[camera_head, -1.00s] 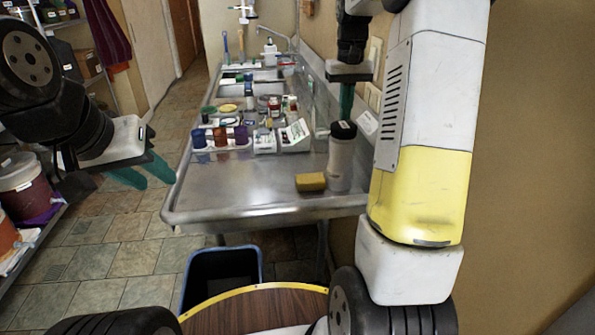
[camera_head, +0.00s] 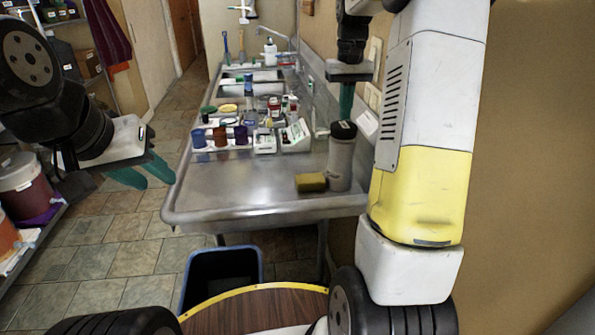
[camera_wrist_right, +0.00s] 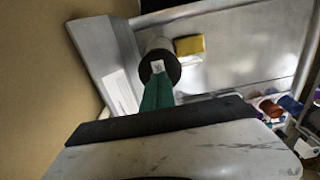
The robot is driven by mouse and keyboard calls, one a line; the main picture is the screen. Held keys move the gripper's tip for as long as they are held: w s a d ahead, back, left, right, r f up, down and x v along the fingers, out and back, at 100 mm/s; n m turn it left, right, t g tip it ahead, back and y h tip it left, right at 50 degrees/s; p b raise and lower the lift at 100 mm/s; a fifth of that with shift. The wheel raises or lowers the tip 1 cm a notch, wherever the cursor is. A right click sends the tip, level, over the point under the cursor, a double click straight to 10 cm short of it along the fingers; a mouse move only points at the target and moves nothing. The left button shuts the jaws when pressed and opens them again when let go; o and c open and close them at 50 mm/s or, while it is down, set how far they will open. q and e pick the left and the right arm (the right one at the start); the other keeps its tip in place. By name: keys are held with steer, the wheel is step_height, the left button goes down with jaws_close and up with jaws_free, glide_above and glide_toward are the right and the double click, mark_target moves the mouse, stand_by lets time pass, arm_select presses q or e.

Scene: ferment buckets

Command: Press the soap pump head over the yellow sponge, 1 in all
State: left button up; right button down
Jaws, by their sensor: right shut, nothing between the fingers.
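The soap bottle (camera_head: 341,165) is a tall grey cylinder with a black head (camera_head: 343,130). It stands upright near the right front of the metal counter. The yellow sponge (camera_head: 311,182) lies beside its base, to the left. My right gripper (camera_head: 346,116) is shut and empty, its teal fingers pointing down at the black head. In the right wrist view the fingertips (camera_wrist_right: 159,78) overlap the edge of the black head (camera_wrist_right: 158,66), with the sponge (camera_wrist_right: 190,45) beyond. I cannot tell whether they touch. My left gripper (camera_head: 156,179) is open and empty, left of the counter.
The metal counter (camera_head: 240,190) has a clear front left area. Several coloured cups, including a blue one (camera_head: 199,138), and small boxes (camera_head: 265,143) stand further back. A wall runs close along the right. A dark bin (camera_head: 222,275) stands below the front edge.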

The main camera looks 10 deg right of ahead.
steer(key=shift+f, duration=0.15)
stand_by(0.4)
steer(key=shift+f, duration=1.35)
steer(key=shift+r, duration=1.45)
step_height(320, 180, up, 6)
